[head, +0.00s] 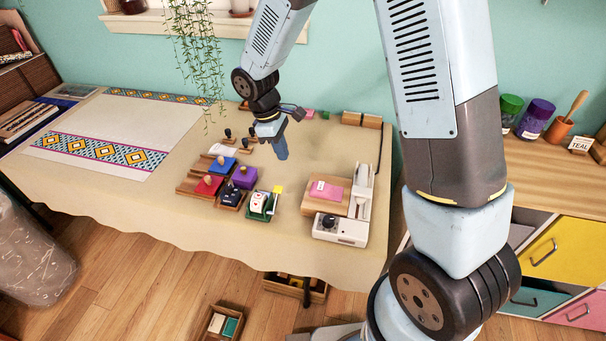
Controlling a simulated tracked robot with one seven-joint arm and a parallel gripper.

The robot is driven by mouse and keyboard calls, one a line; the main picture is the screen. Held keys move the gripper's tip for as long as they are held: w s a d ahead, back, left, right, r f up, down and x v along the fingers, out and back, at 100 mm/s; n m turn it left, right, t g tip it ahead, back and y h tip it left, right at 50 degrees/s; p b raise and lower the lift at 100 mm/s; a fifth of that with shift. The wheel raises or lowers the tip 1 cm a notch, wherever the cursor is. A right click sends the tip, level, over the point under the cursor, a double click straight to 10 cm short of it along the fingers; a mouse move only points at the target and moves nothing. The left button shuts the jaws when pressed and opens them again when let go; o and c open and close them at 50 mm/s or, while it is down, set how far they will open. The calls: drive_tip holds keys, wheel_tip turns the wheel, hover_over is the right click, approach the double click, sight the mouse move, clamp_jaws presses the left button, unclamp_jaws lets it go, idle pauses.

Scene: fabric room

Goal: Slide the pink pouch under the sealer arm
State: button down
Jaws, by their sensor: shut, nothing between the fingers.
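The pink pouch (326,190) lies flat on the wooden platform at the left side of the sealer, with a small pale label on it. The sealer (341,231) is a white machine with a knob at its front, standing at the right end of the cloth-covered table. Its pale arm (364,191) runs along the right side, beside the pouch. Whether the pouch's edge touches the arm is too small to tell. My gripper (282,153) is shut and empty, pointing down above the table, behind and left of the pouch and apart from it.
Wooden blocks (361,119) stand at the table's back edge. A hanging plant (190,50) trails at the back. Bare cloth lies behind the sealer.

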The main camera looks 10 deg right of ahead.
sight(308, 188)
drive_tip(key=x, duration=1)
drive_tip(key=shift+s+d, duration=0.2)
drive_tip(key=shift+d, duration=0.35)
drive_tip(key=shift+s+d, duration=0.2)
drive_tip(key=shift+d, duration=0.4)
drive_tip(key=shift+s+d, duration=0.25)
drive_tip(key=shift+d, duration=0.5)
